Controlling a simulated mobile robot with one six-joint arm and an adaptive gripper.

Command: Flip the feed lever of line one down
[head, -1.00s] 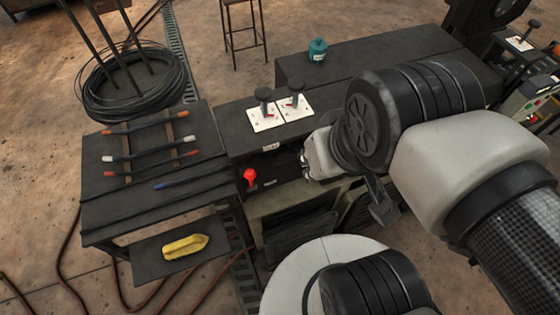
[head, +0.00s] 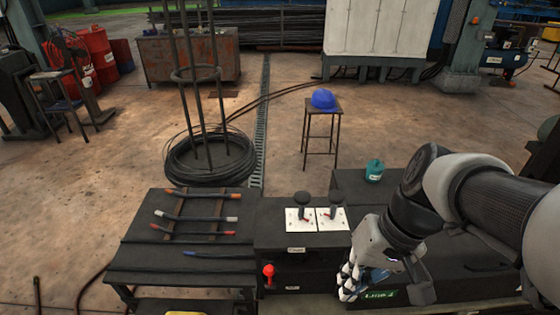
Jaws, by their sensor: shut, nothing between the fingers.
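A lever with a red knob (head: 268,271) stands up from the dark front face of the black bench (head: 272,222). Two white plates, left (head: 301,220) and right (head: 331,219), lie side by side on the bench top, each with a black round-topped knob and a small red part. Their markings and the bench labels are too small to read, so I cannot tell which lever is line one's feed. My gripper (head: 346,285) is shut and empty, to the right of the red-knobbed lever and apart from it, in front of the bench.
A black side table (head: 150,257) at the left holds several rods with coloured ends. A teal canister (head: 374,171) stands on the bench's right part. A wire coil (head: 210,163) and a stool with a blue cap (head: 324,99) stand behind. A green-lit panel (head: 381,294) is beside my gripper.

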